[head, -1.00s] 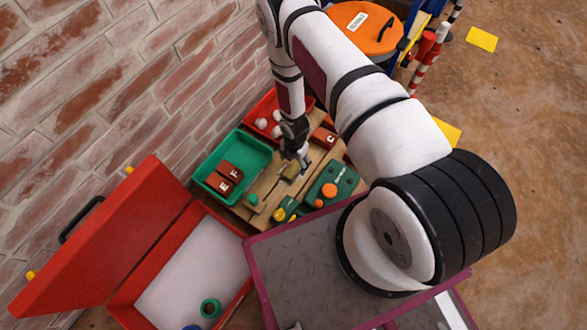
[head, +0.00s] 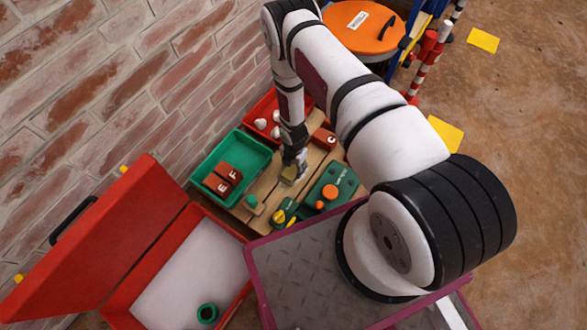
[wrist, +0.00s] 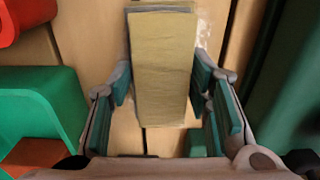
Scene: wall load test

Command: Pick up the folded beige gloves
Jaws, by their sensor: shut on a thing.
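The folded beige gloves (head: 289,174) show as a small flat tan bundle on the wooden bench top in the head view. In the wrist view the gloves (wrist: 162,70) are a long tan block with a greyish edge, lying between the two fingers. My gripper (head: 293,165) is low over the bench, pointing down. In the wrist view my gripper (wrist: 165,95) has its teal-padded fingers on either side of the gloves, shut on them. I cannot tell whether the gloves touch the bench or are slightly raised.
A green tray (head: 214,190) with red blocks stands left of the gloves, a red tray (head: 258,113) behind. A green box (head: 333,184) with orange knobs is close on the right. A brick wall (head: 120,100) runs behind; an open red case (head: 110,255) sits front left.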

